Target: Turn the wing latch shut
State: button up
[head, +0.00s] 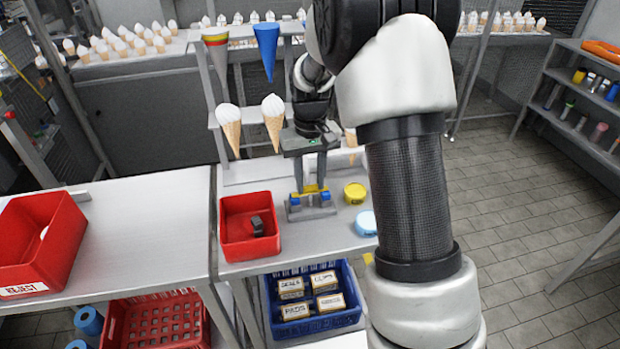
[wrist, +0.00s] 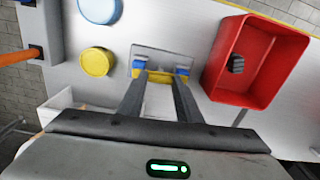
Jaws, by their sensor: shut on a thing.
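The wing latch (head: 312,188) has a yellow part and blue pieces at both sides, on a small grey base (head: 311,212) on the light worktop. In the wrist view the yellow part (wrist: 160,77) lies crosswise between my fingertips, with the blue pieces at the tips. My gripper (head: 310,184) points down from above and is shut on the latch. The fingers partly cover the latch, so its exact angle is hard to tell.
A red bin (head: 248,250) with a dark block (head: 257,225) stands left of the latch. A yellow round lid (head: 355,193) and a light blue one (head: 366,223) lie to the right. Cones (head: 274,122) hang in a rack behind. A blue crate (head: 352,318) sits below.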

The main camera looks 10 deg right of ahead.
aim_at(310, 185)
jog(key=shift+m, duration=0.5)
jog(key=o, duration=1)
jog(key=shift+o, duration=0.2)
notch_tip(310, 185, up, 18)
jog(key=p, duration=0.1)
jog(key=shift+f, duration=0.25)
